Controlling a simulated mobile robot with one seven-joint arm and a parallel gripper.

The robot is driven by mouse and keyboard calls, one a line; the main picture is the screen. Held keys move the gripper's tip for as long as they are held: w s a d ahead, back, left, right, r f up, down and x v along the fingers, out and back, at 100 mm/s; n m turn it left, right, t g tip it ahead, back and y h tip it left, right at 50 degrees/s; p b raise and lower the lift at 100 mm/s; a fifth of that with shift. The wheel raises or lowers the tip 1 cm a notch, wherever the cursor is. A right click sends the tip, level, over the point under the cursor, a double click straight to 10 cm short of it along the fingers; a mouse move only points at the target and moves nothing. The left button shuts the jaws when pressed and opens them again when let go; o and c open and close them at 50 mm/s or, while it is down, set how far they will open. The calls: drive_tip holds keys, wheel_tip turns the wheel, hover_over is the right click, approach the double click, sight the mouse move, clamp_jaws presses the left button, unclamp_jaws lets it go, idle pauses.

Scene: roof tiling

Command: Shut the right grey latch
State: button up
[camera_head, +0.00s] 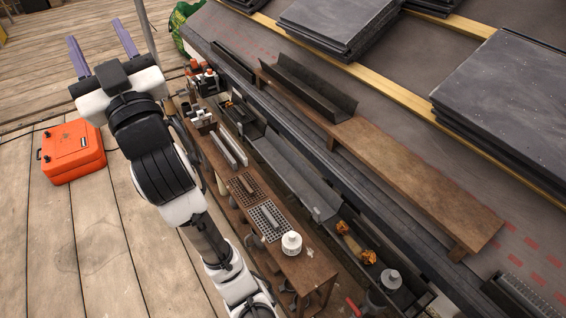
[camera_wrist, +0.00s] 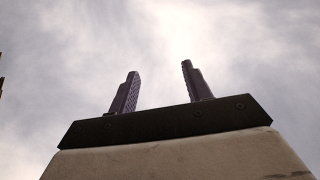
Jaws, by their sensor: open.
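An orange case (camera_head: 72,150) sits on the wooden deck at the left in the head view, with a dark handle on its left side. Small dark and grey marks show on it, but I cannot clearly make out a grey latch or whether one is open. My gripper (camera_head: 101,47) is open and empty, above and beyond the case in the picture, its two purple-grey fingers spread apart. The wrist view shows both fingers (camera_wrist: 160,72) against cloudy sky, with nothing between them.
A narrow wooden bench (camera_head: 305,266) with tools, grates and a white pot (camera_head: 291,242) runs beside my arm. A roof slope with a wooden plank (camera_head: 410,180) and stacks of dark slates (camera_head: 510,95) fills the right. The deck (camera_head: 70,245) around the case looks mostly clear.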

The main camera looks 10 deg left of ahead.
drive_tip(key=w+d+m+t+h+p, duration=0.3)
drive_tip(key=w+d+m+h+p, duration=0.2)
drive_tip(key=w+d+h, duration=0.5)
drive_tip(key=w+d+f+m+g+h+p, duration=0.1)
drive_tip(key=w+d+f+m+h+p, duration=0.2)
drive_tip(key=d, duration=0.5)
drive_tip(key=w+d+f+m+h+p, duration=0.1)
drive_tip(key=w+d+f+h+p, duration=0.15)
drive_tip(key=w+d, duration=0.45)
drive_tip(key=w+d+f+m+g+h+p, duration=0.1)
drive_tip(key=w+d+f+m+h+p, duration=0.15)
drive_tip(key=d, duration=0.55)
drive_tip(key=n+g+h, duration=0.8)
drive_tip(key=n+h, duration=0.2)
drive_tip(key=n, duration=1.7)
approach(316, 216)
wheel_tip(316, 216, up, 3)
drive_tip(key=a, duration=0.1)
drive_tip(key=shift+s+a+f, duration=0.1)
drive_tip(key=shift+s+f, duration=0.15)
drive_tip(key=shift+f, duration=0.1)
drive_tip(key=x, duration=0.9)
drive_tip(key=b+x, duration=0.1)
drive_tip(key=x, duration=0.3)
drive_tip(key=shift+w+d+r, duration=0.25)
drive_tip(key=shift+w+d, duration=0.05)
drive_tip(key=shift+w, duration=0.1)
